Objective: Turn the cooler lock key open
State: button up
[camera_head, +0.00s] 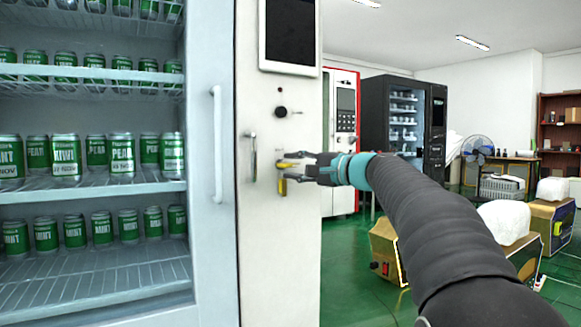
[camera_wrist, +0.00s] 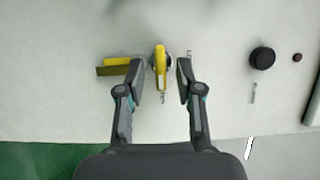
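The yellow lock key (camera_wrist: 160,66) sits in its round lock on the white panel (camera_head: 279,230) beside the cooler door. In the wrist view, its flat bow stands between my gripper's two fingertips (camera_wrist: 160,74), with a gap on each side. My gripper (camera_head: 285,163) is open around the key at the panel in the head view, where the fingers partly cover the key. A yellow tag (camera_wrist: 113,68) hangs below the lock; it also shows in the head view (camera_head: 282,187). The glass-fronted cooler (camera_head: 212,285) stands at left, with its door closed.
A black round knob (camera_head: 281,112) is above the lock, and a metal handle (camera_head: 252,155) is left of it. The cooler's long door handle (camera_head: 217,140) stands out farther left. Gold boxes (camera_head: 386,245) stand on the green floor at right.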

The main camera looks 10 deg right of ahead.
jog(key=v, duration=1)
jog(key=shift+d, duration=0.15)
jog(key=s+f+g+h, duration=0.3)
jog(key=f, duration=0.8)
jog(key=s+f+g+h, duration=0.2)
jog(key=s+f+h, duration=0.1)
jog(key=f, duration=0.7)
jog(key=s+a+f+n+g+h+p, duration=0.1)
jog(key=s+a+f+n+h+p, duration=0.1)
jog(key=s, duration=0.6)
jog(key=s+a+f+n+g+h+p, duration=0.1)
jog(key=s+a+f+n+p, duration=0.1)
jog(key=s, duration=0.7)
jog(key=s+a+f+n+g+h+p, duration=0.1)
jog(key=s+a+f+n, duration=0.3)
jog(key=s, duration=0.5)
notch_tip(320, 180, down, 3)
jog(key=shift+n+h+p, duration=0.45)
jog(key=shift+n+h, duration=0.35)
jog(key=shift+n, duration=0.2)
